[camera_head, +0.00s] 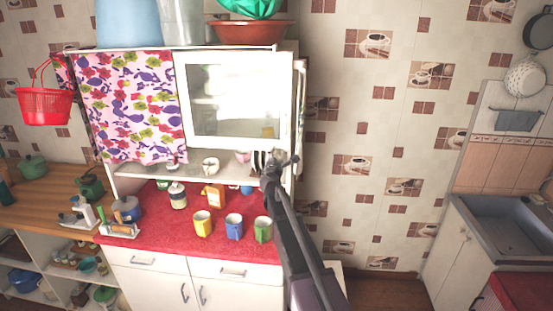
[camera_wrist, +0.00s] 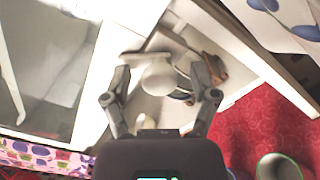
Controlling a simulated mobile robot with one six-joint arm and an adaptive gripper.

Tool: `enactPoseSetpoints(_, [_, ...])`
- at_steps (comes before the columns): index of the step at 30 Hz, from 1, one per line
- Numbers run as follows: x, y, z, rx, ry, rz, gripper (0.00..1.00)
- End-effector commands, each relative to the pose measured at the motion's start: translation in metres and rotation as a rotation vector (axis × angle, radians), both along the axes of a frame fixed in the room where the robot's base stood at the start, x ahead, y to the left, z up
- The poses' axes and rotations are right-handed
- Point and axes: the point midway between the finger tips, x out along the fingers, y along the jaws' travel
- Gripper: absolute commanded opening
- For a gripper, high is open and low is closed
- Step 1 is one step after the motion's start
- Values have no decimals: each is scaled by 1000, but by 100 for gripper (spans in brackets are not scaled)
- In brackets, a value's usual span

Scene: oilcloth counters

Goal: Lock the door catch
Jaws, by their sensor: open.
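A white cabinet door with a glass pane (camera_head: 235,98) covers the right upper part of the cupboard. My gripper (camera_head: 280,161) is at the door's lower right corner. In the wrist view my gripper (camera_wrist: 160,68) is open, its fingers on either side of a rounded white piece (camera_wrist: 158,81). I cannot tell whether this piece is the door catch or a thing behind it, nor whether the fingers touch it. The glass door also shows at the left of the wrist view (camera_wrist: 45,65). No catch can be clearly made out in the head view.
An open shelf (camera_head: 165,187) with dishes lies below the door. Yellow (camera_head: 203,223), blue (camera_head: 234,226) and green (camera_head: 263,229) mugs stand on the red counter (camera_head: 175,237). A floral cloth (camera_head: 130,105) hangs left. The tiled wall to the right is clear.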

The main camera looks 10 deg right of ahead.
Motion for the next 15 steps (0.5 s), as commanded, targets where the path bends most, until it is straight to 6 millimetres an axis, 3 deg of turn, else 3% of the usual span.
enactPoseSetpoints(5, [0,0,0,0,0,0,76])
enactPoseSetpoints(8, [0,0,0,0,0,0,52])
enactPoseSetpoints(13, [0,0,0,0,0,0,2])
enactPoseSetpoints(15, [0,0,0,0,0,0,0])
